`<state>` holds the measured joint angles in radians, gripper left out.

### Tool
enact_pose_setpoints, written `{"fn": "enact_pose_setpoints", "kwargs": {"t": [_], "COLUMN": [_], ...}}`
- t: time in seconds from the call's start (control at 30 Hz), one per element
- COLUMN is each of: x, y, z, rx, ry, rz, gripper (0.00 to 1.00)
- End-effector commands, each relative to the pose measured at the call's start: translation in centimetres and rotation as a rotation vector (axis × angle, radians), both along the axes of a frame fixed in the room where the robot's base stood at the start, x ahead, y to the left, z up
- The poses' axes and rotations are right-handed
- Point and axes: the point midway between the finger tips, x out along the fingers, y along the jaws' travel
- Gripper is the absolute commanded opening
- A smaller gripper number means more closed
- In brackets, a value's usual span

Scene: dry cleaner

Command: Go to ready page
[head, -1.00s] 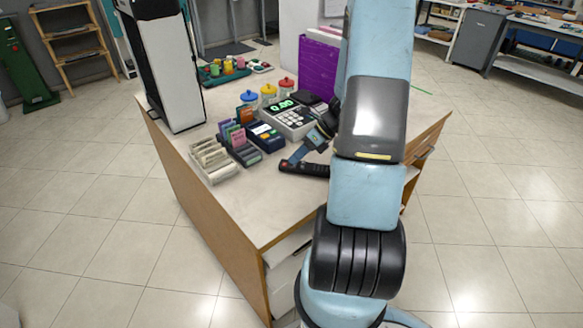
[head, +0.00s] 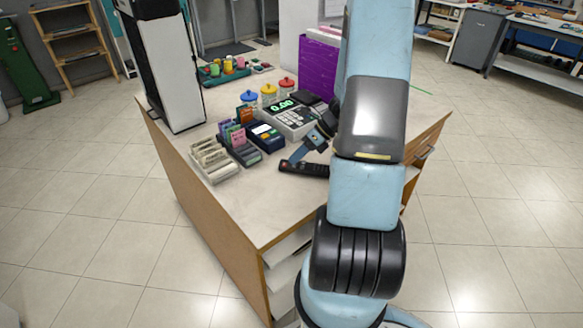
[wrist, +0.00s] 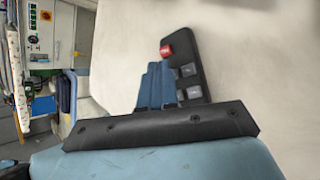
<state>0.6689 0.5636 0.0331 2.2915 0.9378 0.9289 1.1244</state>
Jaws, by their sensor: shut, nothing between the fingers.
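A black handheld remote (head: 305,168) lies on the counter, right of the card reader. In the wrist view the remote (wrist: 186,62) shows a red button (wrist: 166,50) at its far end and grey buttons (wrist: 189,71) below. My gripper (head: 303,153) is shut and empty, just over the remote. In the wrist view my blue fingers (wrist: 155,66) cover the remote's left side, with their tips close to the red button. I cannot tell whether they touch it. A tall white and black stand (head: 172,75) rises at the counter's left; I see no page on it.
The counter (head: 260,210) is bare in front of the remote. A calculator-like till (head: 289,118), a card reader (head: 266,137), card racks (head: 213,160) and lidded jars (head: 268,93) stand left of my gripper. A purple box (head: 318,66) stands behind. The tiled floor around is clear.

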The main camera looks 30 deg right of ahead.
Motion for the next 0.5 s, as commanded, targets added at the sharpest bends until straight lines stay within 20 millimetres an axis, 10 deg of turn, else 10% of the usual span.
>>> {"fn": "enact_pose_setpoints", "kwargs": {"t": [0.5], "x": [0.0], "y": [0.03], "z": [0.99], "rx": [0.0], "ry": [0.0], "rz": [0.0], "gripper": [0.0]}}
